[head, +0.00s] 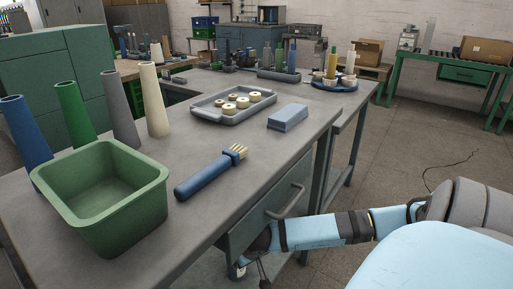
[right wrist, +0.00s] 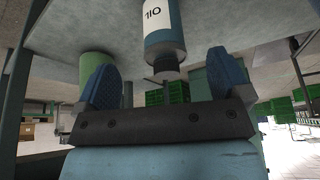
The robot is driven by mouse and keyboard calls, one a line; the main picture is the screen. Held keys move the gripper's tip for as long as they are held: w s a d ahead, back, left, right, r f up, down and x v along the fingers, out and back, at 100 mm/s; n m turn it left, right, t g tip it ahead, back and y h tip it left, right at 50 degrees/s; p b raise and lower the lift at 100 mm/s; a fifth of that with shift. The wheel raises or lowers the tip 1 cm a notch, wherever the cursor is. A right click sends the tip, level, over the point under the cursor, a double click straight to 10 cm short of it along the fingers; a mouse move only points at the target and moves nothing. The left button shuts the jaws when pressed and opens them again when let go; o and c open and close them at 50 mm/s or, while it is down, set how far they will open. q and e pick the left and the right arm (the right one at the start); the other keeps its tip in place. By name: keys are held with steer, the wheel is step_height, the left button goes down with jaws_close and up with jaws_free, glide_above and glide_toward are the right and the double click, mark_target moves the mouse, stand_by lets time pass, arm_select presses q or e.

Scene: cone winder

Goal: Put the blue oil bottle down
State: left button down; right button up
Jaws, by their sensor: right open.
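The blue oil bottle (right wrist: 163,28) shows at the top of the right wrist view, which is upside down. It has a white label and a dark cap and stands upright on a grey surface (right wrist: 240,20). My right gripper (right wrist: 162,80) is open. Its two blue fingers lie on either side of the bottle's cap and neck with visible gaps. In the head view my right arm reaches down beside the bench drawer, and the gripper (head: 262,268) is only partly visible there. The bottle does not show in the head view. My left gripper is out of view.
A green cylindrical thing (right wrist: 97,66) stands near the bottle. On the workbench (head: 235,215) are a green bin (head: 155,190), a brush (head: 205,178), several cones, a grey tray (head: 203,112) and a blue-grey block (head: 290,117). The drawer handle (head: 286,203) juts out near my right arm.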

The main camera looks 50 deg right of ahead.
arm_select(q)
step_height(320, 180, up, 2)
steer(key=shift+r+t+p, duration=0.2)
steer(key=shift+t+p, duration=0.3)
steer(key=shift+p, duration=0.05)
arm_select(e)
steer(key=s, duration=0.1)
steer(key=s+a, duration=0.1)
steer(key=s, duration=0.3)
steer(key=shift+s+a, duration=0.15)
steer(key=shift+a, duration=0.25)
